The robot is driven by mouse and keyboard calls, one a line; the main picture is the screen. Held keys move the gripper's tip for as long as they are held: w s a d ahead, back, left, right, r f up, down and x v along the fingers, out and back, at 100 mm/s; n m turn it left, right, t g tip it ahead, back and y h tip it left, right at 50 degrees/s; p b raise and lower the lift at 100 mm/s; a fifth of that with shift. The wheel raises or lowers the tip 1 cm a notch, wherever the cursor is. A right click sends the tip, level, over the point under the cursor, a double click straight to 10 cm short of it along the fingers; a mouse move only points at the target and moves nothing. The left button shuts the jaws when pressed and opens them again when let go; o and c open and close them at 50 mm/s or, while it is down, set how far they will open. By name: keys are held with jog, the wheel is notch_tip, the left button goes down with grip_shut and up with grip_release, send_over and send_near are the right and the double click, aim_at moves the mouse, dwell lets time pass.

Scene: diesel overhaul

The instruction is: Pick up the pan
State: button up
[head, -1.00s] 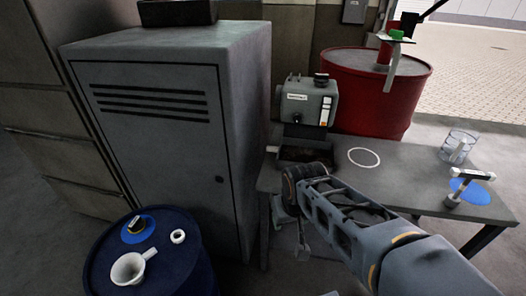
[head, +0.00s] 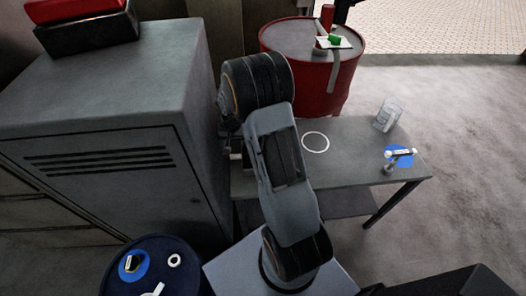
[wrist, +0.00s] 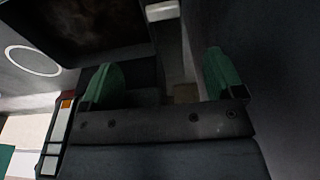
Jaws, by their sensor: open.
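What looks like the pan (wrist: 75,45), a dark, shallow, rectangular tray with a stained brownish inside, fills the upper left of the wrist view. A small pale block (wrist: 162,11) is beside the pan's right end. In the head view my raised arm hides the pan and the gripper.
The bench (head: 358,160) holds a white ring (head: 315,142), a clear container (head: 389,115) and a T-shaped tool on a blue disc (head: 398,156). A machine with white and orange labels (wrist: 56,135) is close to my gripper. A grey cabinet (head: 110,110) stands left; a red drum (head: 335,80) behind.

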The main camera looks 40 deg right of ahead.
send_over(236, 155)
jog(key=f, duration=0.7)
jog(key=shift+s+a+p, duration=0.2)
jog(key=shift+s+p, duration=0.1)
jog(key=shift+p, duration=0.05)
jog(key=shift+w+d+f+p, duration=0.15)
jog(key=shift+f+p, duration=0.3)
jog(key=shift+f, duration=0.9)
jog(key=shift+w+d+f+p, duration=0.15)
jog(key=shift+f+p, duration=0.3)
jog(key=shift+f, duration=0.85)
jog(key=shift+a, duration=0.1)
jog(key=shift+c, duration=0.5)
jog(key=c, duration=1.2)
jog(key=shift+r, duration=0.2)
